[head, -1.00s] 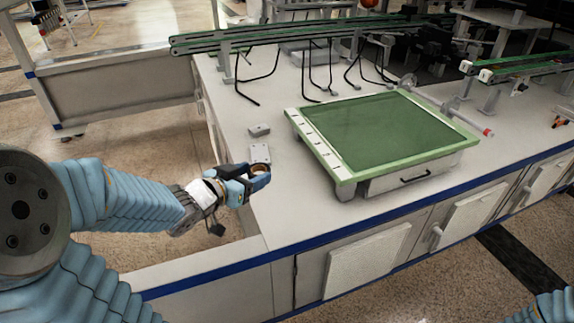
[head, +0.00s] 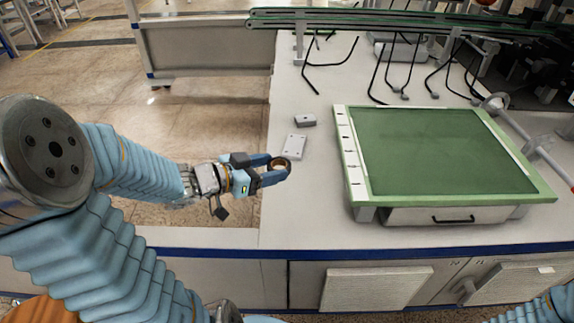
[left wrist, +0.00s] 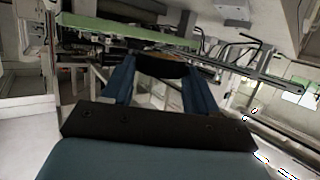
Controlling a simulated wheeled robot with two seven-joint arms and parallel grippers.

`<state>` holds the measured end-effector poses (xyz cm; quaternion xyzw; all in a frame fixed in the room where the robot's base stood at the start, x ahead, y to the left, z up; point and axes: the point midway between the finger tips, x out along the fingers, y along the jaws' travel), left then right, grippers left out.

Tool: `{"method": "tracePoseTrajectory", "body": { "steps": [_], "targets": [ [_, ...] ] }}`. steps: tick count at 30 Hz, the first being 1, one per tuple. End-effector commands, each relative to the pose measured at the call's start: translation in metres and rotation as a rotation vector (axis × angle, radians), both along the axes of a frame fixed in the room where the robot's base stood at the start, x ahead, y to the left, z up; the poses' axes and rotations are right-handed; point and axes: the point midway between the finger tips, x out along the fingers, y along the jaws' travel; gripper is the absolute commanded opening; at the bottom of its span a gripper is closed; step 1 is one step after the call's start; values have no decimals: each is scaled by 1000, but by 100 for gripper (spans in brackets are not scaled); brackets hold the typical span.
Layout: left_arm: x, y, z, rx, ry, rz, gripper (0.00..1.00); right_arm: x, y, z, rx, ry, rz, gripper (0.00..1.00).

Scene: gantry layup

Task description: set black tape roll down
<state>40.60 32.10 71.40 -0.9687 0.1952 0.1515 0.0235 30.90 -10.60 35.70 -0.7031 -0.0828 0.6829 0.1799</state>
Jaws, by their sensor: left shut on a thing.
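The black tape roll (head: 279,163) is a small dark ring with a brownish inside. My left gripper (head: 277,170) is shut on it, one finger on each side, near the left edge of the white worktop (head: 310,215). In the left wrist view the roll (left wrist: 160,65) shows as a dark shape between the two blue fingers. I cannot tell whether it touches the worktop. My right gripper is not in view; only a bit of my right arm shows at the bottom right corner.
A light grey plate (head: 295,147) and a small grey box (head: 305,120) lie just beyond the gripper. A green-topped board (head: 352,175) with a drawer stands to the right. Black bent rods and green rails (head: 390,20) are at the back. The worktop's front left is clear.

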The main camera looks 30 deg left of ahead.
Motion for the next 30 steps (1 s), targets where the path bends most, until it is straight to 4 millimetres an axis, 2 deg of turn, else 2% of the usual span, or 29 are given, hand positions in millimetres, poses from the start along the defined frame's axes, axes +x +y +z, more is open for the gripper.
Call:
{"method": "tracePoseTrajectory", "body": {
  "steps": [1, 6, 9, 12, 18, 24, 30],
  "targets": [
    [16, 5, -11, -2, 0, -3, 28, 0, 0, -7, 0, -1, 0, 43],
    [62, 20, -31, -1, -2, -2, 28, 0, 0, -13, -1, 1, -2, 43],
    [79, 26, -56, -3, 0, 0, 28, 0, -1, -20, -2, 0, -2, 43],
    [93, 30, -70, -1, -3, -1, 28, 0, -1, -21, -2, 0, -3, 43],
    [106, 35, -84, 1, -4, 0, 28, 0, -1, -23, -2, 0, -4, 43],
    [109, 35, -114, -1, -2, 1, 28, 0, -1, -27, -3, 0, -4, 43],
    [109, 35, -118, 3, -4, 0, 28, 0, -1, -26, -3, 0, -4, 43]
  ]
}}
